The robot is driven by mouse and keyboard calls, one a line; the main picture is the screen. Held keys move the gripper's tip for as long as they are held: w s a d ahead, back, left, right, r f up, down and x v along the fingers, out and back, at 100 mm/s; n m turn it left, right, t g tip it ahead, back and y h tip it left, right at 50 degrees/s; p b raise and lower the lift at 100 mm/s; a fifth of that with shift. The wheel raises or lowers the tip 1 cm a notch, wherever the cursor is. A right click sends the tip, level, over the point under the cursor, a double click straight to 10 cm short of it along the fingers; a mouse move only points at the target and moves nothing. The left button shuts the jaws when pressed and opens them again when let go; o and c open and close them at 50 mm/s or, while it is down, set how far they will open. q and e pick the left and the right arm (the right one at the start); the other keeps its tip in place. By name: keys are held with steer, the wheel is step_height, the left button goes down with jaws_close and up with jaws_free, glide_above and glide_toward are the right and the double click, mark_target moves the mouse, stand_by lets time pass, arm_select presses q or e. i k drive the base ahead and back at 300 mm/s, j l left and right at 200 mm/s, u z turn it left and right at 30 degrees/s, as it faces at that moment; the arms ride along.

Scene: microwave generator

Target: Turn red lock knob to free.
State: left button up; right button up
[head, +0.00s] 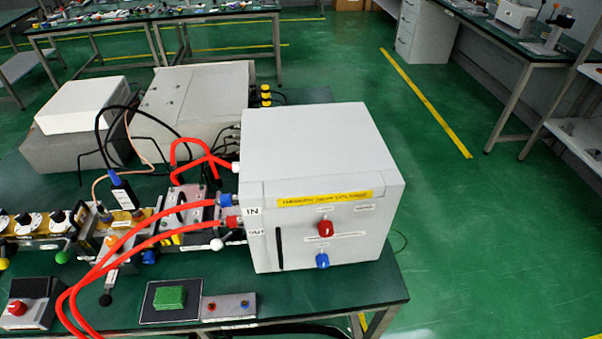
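A red knob (325,229) sits on the front face of the white box (310,150), on the right part of the bench. A blue knob (322,260) is just below it. Small labels are beside both knobs, but their text is too small to read. Another red knob (17,307) sits on a small box at the bench's front left. I cannot tell from the labels which red knob is the lock knob, nor its setting. Neither of my grippers is in view.
Red hoses (135,232) loop from the white box's left side to the bench front. A green block (169,297) on a dark pad and a small grey switch box (228,307) lie in front. The green floor (480,230) to the right is clear.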

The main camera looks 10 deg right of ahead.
mark_target(325, 228)
steer(key=k+l+z, duration=0.2)
steer(key=l, duration=0.55)
steer(key=l+z, duration=0.25)
steer(key=l, duration=0.55)
